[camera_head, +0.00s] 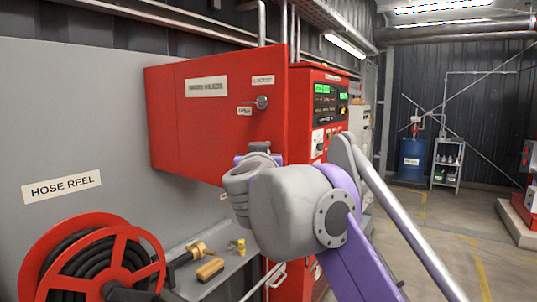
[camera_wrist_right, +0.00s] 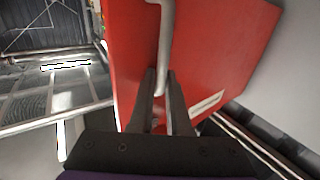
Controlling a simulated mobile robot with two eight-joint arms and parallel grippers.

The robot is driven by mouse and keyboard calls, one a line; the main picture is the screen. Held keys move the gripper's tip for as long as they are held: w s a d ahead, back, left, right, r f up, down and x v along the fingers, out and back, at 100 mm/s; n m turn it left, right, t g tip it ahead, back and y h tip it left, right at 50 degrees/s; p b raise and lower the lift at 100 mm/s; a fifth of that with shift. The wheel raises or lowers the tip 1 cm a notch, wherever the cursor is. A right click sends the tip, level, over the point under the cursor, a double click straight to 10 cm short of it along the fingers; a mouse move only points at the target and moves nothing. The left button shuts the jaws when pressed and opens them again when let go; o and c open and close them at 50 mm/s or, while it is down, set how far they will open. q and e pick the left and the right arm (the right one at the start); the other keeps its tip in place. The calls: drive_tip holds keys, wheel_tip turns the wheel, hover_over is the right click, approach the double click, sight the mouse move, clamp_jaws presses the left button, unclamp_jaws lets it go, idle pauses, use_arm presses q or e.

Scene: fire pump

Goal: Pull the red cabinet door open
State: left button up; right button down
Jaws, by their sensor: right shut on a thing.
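The red cabinet (camera_head: 165,120) hangs on the grey wall panel in the head view. Its door (camera_head: 215,130) carries white labels and a small metal knob (camera_head: 261,102); the door looks shut. In the right wrist view the red door (camera_wrist_right: 220,45) fills the middle, with a grey bent bar handle (camera_wrist_right: 166,35) on it. My right gripper (camera_wrist_right: 161,82) is shut on the lower end of this handle, one dark finger on each side. In the head view my right wrist covers the fingers and the handle. My left gripper does not show.
A red hose reel (camera_head: 95,255) stands at the lower left. A grey shelf (camera_head: 228,280) below the cabinet holds brass fittings (camera_head: 190,252) and a wooden-backed brush (camera_head: 209,269). A red control panel (camera_head: 325,105) stands just right of the cabinet. The floor (camera_head: 440,245) at right is open.

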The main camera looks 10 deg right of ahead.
drive_tip(key=shift+s+a+f, duration=0.2)
drive_tip(key=shift+s+a, duration=0.1)
drive_tip(key=shift+a, duration=0.35)
drive_tip(key=shift+d+f, duration=0.1)
drive_tip(key=shift+f, duration=0.05)
drive_tip(key=c, duration=1.2)
unclamp_jaws()
drive_tip(key=shift+w, duration=0.1)
drive_tip(key=o, duration=0.3)
drive_tip(key=shift+w, duration=0.3)
drive_tip(key=shift+s, duration=0.15)
drive_tip(key=shift+h, duration=0.3)
drive_tip(key=shift+s, duration=0.15)
